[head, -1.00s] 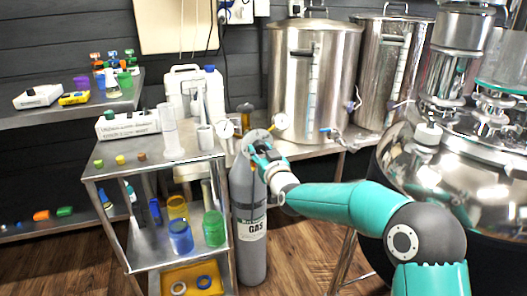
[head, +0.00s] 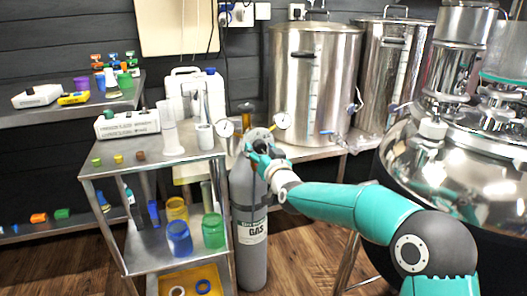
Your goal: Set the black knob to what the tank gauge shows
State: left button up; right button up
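A grey gas cylinder (head: 250,255) stands upright on the floor beside the steel cart. At its top is a regulator with two round white gauges: a left gauge (head: 225,128) and a right gauge (head: 282,121). Their needles are too small to read. My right gripper (head: 257,150) is at the regulator, between and just below the gauges, its arm coming in from the right. A small dark part shows at the fingers; I cannot tell whether it is the black knob or part of the gripper. The finger gap is not clear. My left gripper is not in view.
The steel cart (head: 152,165), left of the cylinder, holds a tall clear cylinder (head: 168,130), small caps and coloured beakers. Steel pots (head: 312,85) stand on the bench behind. A large polished tank (head: 465,170) fills the right side. Wooden floor shows below.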

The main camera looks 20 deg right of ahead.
jog(key=shift+s, duration=0.25)
jog(key=s, duration=1.1)
jog(key=shift+s+d, duration=0.15)
jog(key=shift+s, duration=0.05)
jog(key=shift+s+f, duration=0.1)
jog(key=shift+f, duration=0.05)
